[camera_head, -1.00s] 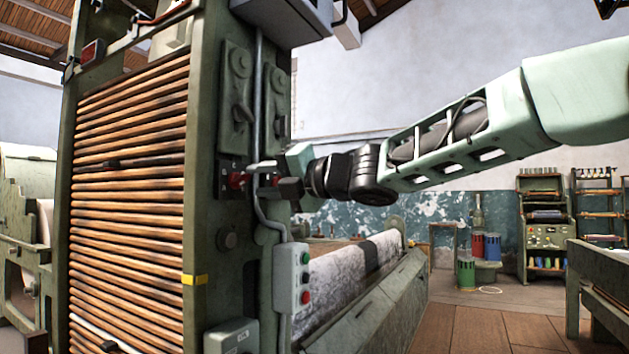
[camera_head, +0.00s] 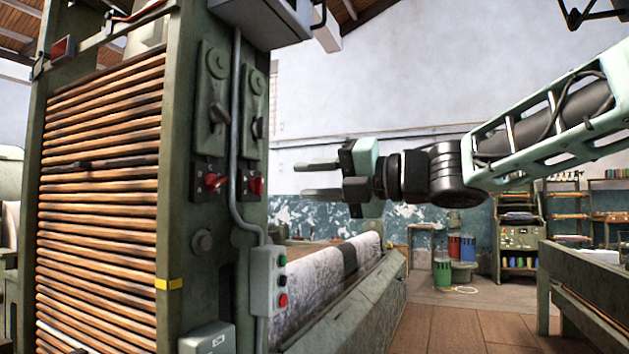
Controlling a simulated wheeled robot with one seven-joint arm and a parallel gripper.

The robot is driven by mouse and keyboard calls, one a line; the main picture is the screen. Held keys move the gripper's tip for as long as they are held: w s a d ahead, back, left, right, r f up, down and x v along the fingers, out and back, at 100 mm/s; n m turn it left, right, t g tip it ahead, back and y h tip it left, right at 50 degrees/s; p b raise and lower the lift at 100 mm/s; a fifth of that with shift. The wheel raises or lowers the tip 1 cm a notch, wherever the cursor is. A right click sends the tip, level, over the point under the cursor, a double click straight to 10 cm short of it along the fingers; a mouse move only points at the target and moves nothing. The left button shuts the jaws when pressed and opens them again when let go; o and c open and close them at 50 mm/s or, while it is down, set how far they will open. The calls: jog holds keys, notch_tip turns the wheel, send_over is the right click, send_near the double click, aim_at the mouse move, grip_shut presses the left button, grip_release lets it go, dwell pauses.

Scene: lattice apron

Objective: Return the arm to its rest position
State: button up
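My gripper (camera_head: 318,179) is in the middle of the view, pointing left at the end of my pale green arm, which reaches in from the upper right. Its two grey fingers are spread apart with nothing between them. It is in the air, to the right of the tall green machine frame and apart from it in the picture.
Wooden slats (camera_head: 100,190) fill the machine frame at left. A control box (camera_head: 269,280) with green and red buttons hangs on its side. A long fabric roll (camera_head: 320,285) lies below my gripper. A bench (camera_head: 590,270) stands at right. Open air surrounds the arm.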

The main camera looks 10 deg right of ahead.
dwell(0.3)
jog(key=s+a+f+m+g+h, duration=0.15)
jog(key=f+m+h, duration=0.35)
jog(key=f+m, duration=0.55)
jog(key=s+f+m+h, duration=0.35)
jog(key=f+m, duration=0.45)
jog(key=f, duration=0.5)
jog(key=s+d+f+m+g+h, duration=0.15)
jog(key=s+f+m+g, duration=0.25)
jog(key=s+f, duration=0.55)
jog(key=s+d+f+m+g+h, duration=0.1)
jog(key=s+f+m+g+h, duration=0.35)
jog(key=s, duration=0.75)
notch_tip(320, 180, up, 20)
jog(key=s+g+p, duration=0.1)
jog(key=p, duration=2)
jog(key=shift+s+d+y+p, duration=0.25)
jog(key=shift+d+y+p, duration=0.1)
jog(key=shift+y, duration=0.1)
jog(key=shift+f, duration=0.1)
